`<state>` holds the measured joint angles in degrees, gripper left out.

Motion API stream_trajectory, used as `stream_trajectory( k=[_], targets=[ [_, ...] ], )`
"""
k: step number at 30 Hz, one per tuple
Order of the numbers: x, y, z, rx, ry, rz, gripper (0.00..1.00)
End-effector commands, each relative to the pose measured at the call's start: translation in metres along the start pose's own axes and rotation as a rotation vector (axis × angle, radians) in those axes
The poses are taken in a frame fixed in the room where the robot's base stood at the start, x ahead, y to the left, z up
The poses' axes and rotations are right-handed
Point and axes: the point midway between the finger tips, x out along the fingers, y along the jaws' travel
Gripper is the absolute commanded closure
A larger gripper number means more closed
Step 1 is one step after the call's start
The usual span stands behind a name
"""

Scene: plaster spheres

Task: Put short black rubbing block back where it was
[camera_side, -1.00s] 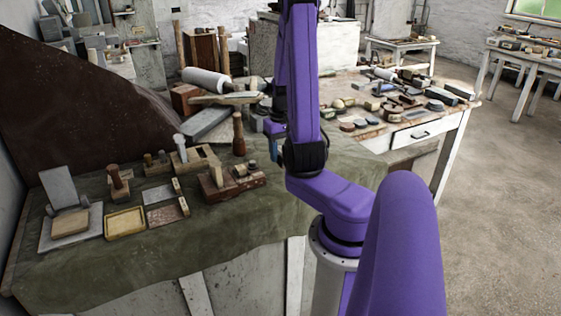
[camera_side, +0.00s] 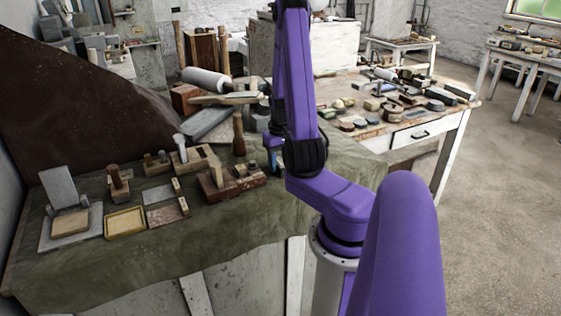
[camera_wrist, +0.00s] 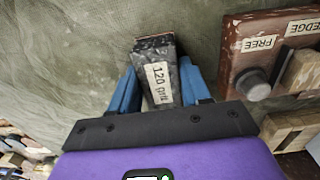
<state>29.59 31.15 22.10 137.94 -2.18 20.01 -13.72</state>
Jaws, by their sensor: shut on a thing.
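A black speckled block with a white "120 grit" label (camera_wrist: 158,80) is between the blue fingers of my gripper (camera_wrist: 159,72) in the wrist view. My gripper is shut on it. Its far end points over the green cloth (camera_wrist: 80,55); I cannot tell whether it touches the cloth. In the side view the blue fingers of my gripper (camera_side: 273,163) show low over the cloth, partly behind my arm. The block cannot be made out there.
A red-brown wooden fixture (camera_wrist: 236,40) with labels including "FREE" stands just right of the block in the wrist view. In the side view this fixture (camera_side: 214,190) is left of my gripper. Several tools and trays lie further left. Cloth in front is bare.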

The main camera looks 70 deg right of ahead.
Motion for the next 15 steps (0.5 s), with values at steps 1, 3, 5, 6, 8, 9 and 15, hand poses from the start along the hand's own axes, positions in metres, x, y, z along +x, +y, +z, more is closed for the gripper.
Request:
stream_trajectory(
  k=[1,3,5,6,8,9,15],
  targets=[
    [0.0007,0.0,0.0001,0.0,0.0,0.0,0.46],
    [0.0005,0.0,0.0001,0.0,0.0,0.0,0.27],
    [0.0005,0.0,0.0001,0.0,0.0,0.0,0.27],
    [0.0005,0.0,0.0001,0.0,0.0,0.0,0.27],
    [0.0004,0.0,0.0001,0.0,0.0,0.0,0.27],
    [0.0004,0.0,0.0001,0.0,0.0,0.0,0.27],
    [-0.0038,0.0001,0.0,0.0,0.001,0.0,0.27]
  ],
)
